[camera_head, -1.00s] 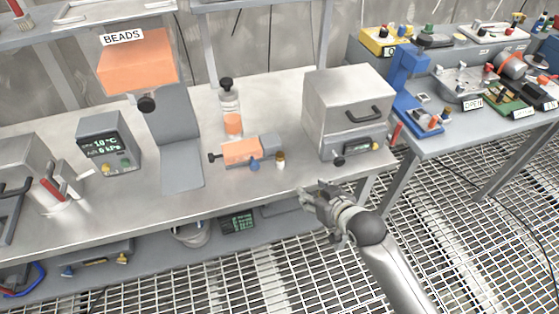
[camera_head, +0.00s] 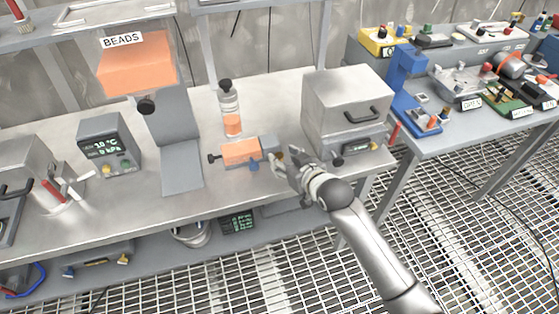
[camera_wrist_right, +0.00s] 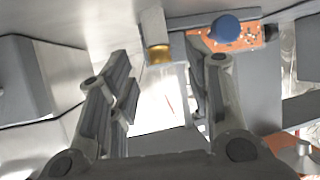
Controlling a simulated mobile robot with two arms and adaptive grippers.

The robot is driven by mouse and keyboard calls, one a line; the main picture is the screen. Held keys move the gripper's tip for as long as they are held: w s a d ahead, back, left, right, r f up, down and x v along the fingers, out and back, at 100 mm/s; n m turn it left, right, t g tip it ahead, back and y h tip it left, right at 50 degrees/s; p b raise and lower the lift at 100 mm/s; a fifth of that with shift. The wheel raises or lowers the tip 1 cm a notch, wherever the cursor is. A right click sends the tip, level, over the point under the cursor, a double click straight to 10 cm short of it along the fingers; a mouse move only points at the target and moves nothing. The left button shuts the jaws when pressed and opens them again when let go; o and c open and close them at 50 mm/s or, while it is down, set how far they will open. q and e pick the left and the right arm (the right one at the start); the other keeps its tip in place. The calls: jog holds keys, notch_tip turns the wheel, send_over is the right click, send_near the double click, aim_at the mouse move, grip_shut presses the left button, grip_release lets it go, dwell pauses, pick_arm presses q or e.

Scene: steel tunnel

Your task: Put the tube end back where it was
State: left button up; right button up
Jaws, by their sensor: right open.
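A small pale cylinder with a brass-coloured end (camera_wrist_right: 158,53) is probably the tube end. In the head view its brass part (camera_head: 279,157) shows beside my right gripper (camera_head: 284,168), at the right end of the orange-and-grey device (camera_head: 240,152). In the right wrist view, my right gripper (camera_wrist_right: 160,85) is open, with its fingers apart and nothing between them. The cylinder is ahead of the fingers, a little left of the right finger. I cannot tell whether it touches the device. My left gripper is not in view.
A blue knob (camera_wrist_right: 224,29) sits on the device. A grey box with a handle (camera_head: 347,105) stands right of my right gripper. A clear bottle (camera_head: 230,108) stands behind the device. The bench's front strip (camera_head: 225,190) is clear.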

jog(key=shift+x, duration=1.3)
jog(key=c, duration=1)
